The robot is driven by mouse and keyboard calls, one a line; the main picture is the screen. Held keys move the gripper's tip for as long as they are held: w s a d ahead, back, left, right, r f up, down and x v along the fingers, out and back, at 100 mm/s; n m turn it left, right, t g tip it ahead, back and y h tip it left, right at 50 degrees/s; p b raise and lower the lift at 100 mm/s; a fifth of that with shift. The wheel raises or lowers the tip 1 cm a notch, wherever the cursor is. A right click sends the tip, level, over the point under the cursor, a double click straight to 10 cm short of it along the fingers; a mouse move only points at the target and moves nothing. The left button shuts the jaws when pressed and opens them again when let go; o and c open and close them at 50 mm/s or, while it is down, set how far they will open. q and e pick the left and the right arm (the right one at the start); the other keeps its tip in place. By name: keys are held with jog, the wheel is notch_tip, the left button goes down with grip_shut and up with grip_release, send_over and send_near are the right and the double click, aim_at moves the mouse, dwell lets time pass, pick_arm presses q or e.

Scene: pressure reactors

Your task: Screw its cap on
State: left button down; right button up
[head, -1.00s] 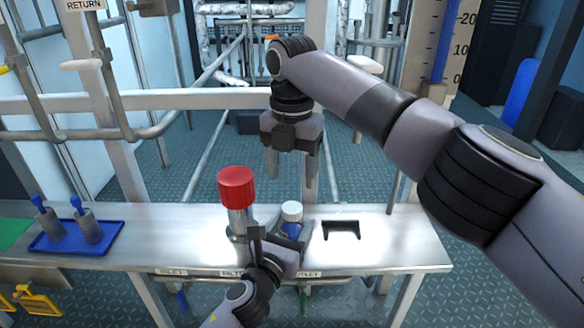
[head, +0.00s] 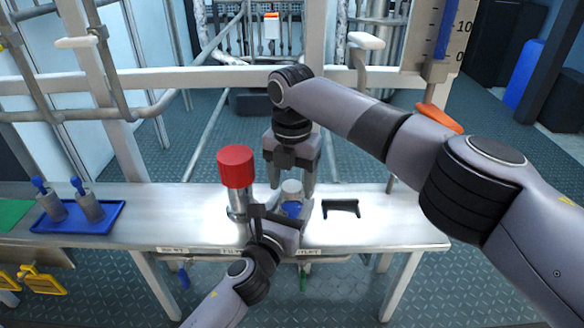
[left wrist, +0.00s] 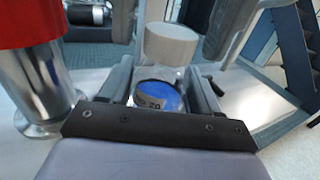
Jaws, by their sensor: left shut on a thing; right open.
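A small clear bottle (left wrist: 160,95) with blue contents stands upright at the bench, and its blue part shows in the head view (head: 291,208). I cannot tell whether the cap is threaded tight. My left gripper (head: 284,214) is shut on the bottle's body, one finger on each side. My right gripper (head: 291,184) points down from above, open, with its fingers on either side of the cap. I see no clear contact with the cap.
A red-topped metal cylinder (head: 236,168) stands just left of the bottle. A black bracket (head: 341,208) lies to the right. A blue tray (head: 108,222) with two grey holders is at the left of the white bench (head: 400,220). A white rail (head: 200,84) runs behind.

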jog(key=shift+f, duration=0.1)
jog(key=c, duration=1.1)
jog(key=m, duration=1)
jog(key=shift+m, duration=0.4)
jog(key=m, duration=0.4)
jog(key=shift+m, duration=0.4)
jog(key=m, duration=0.4)
jog(key=shift+m, duration=0.4)
jog(key=m, duration=1.5)
